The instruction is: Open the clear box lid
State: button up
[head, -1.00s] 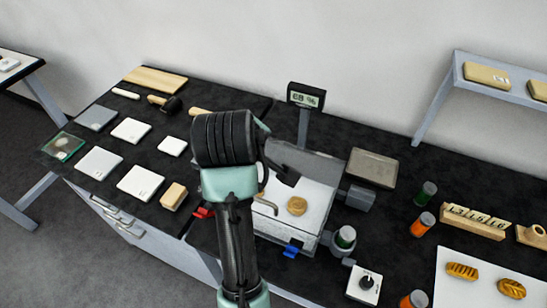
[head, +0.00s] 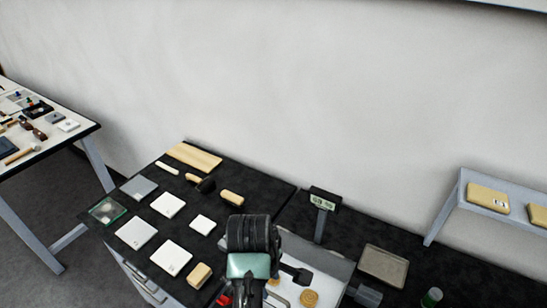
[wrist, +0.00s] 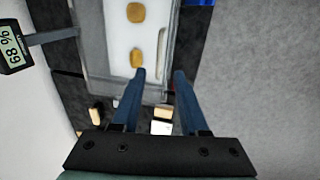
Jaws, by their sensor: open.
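The clear box (head: 335,264) stands on the black worktop, partly cut off by the bottom edge of the head view. It also shows in the wrist view (wrist: 168,30), with a white floor and two golden pieces inside. A greyish see-through panel shows at its back, but I cannot tell whether this is the lid or a wall. My gripper (wrist: 160,75) is open and empty. Its blue fingers reach toward the box in the wrist view, with one fingertip overlapping its edge. I cannot tell whether they touch. My arm hides the box's left part in the head view.
A small display on a post (head: 323,201) stands behind the box. A grey tray (head: 384,265) lies to its right, near a green-banded jar (head: 432,297). White tiles (head: 172,257) and wooden blocks (head: 199,275) lie to the left. A shelf (head: 490,197) stands at the right.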

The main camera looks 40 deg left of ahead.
aim_at(274, 295)
jog(key=f, duration=0.2)
jog(key=w+f+p, duration=0.1)
jog(key=f, duration=0.4)
jog(key=shift+w+a+f, duration=0.15)
jog(key=shift+w+f, duration=0.15)
jog(key=shift+f, duration=0.1)
grip_shut()
dwell(1.0)
